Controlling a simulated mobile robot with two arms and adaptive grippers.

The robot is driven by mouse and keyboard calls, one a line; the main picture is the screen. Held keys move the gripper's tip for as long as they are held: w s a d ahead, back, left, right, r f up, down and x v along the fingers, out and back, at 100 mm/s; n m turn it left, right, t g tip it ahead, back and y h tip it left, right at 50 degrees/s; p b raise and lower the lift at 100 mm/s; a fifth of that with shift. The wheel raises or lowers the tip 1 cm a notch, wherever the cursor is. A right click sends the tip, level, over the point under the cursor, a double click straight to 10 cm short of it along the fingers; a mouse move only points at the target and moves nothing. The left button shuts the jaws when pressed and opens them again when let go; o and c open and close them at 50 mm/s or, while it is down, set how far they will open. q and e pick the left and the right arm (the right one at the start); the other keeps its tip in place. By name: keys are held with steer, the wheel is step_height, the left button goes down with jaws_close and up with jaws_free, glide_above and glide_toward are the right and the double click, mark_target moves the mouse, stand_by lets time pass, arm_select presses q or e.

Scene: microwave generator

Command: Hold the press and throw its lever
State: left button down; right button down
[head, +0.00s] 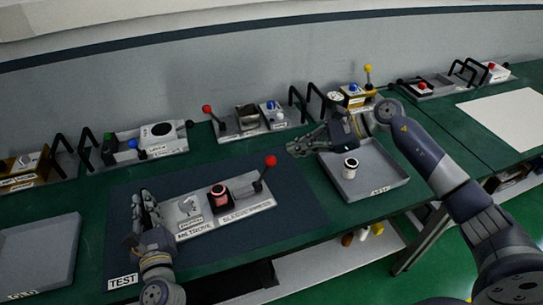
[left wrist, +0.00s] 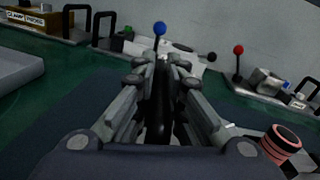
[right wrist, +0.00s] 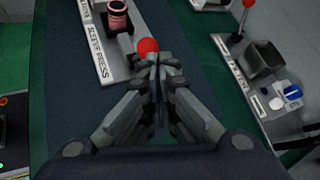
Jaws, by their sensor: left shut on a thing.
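The sleeve press (head: 245,208) is a grey plate on the dark blue test mat, with a pinkish-red sleeve (head: 219,193) on it and a lever with a red knob (head: 271,160) at its right end. My left gripper (head: 147,208) is at the plate's left end, shut on a black handle (left wrist: 160,110). My right gripper (head: 292,150) is just right of and above the red knob in the head view. Its fingertips are together. In the right wrist view, the red knob (right wrist: 147,46) shows just beyond the fingertips, with no visible grip on it.
A grey tray (head: 390,190) holding a white and black cup (head: 350,167) stands to the right. Another grey tray (head: 40,250) is at the far left. Several fixtures with levers and black handles line the wall side. The mat (head: 300,215) is clear around the press.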

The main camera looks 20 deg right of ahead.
mark_target(274, 161)
steer(key=a+f, duration=0.1)
steer(key=f, duration=0.1)
steer(key=w+a+f, duration=0.1)
steer(key=a, duration=0.1)
steer(key=shift+w+a+f, duration=0.1)
steer(key=shift+w+f, duration=0.1)
steer(key=shift+f, duration=0.15)
steer(key=shift+s+a+f, duration=0.1)
steer(key=shift+a+f, duration=0.05)
steer(key=shift+f, duration=0.1)
stand_by(0.6)
steer(key=shift+a, duration=0.15)
steer(key=shift+s+a, duration=0.15)
steer(key=shift+a, duration=0.6)
stand_by(0.3)
steer(key=shift+a, duration=0.7)
steer(key=shift+w+r, duration=0.2)
